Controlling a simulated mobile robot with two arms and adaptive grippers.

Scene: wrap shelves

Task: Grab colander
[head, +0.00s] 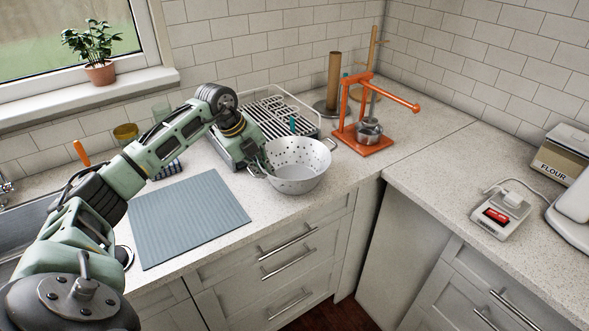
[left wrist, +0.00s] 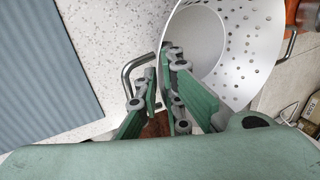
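The white metal colander (head: 298,168) with round holes stands upright on the counter, a wire handle on its left and right sides. My left gripper (head: 262,165) is at its left handle, low beside the bowl. In the left wrist view, the two green-padded fingers (left wrist: 160,72) are close together at the handle (left wrist: 127,80), next to the bowl wall (left wrist: 232,45). A narrow gap shows between them. The fingertips overlap the handle and bowl in the picture, so a firm hold cannot be made out. My right gripper is not in view.
A grey-blue mat (head: 185,218) lies left of the colander. A dish rack (head: 275,122) stands behind it, and an orange press (head: 365,130) stands to its right. The counter's front edge is close.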

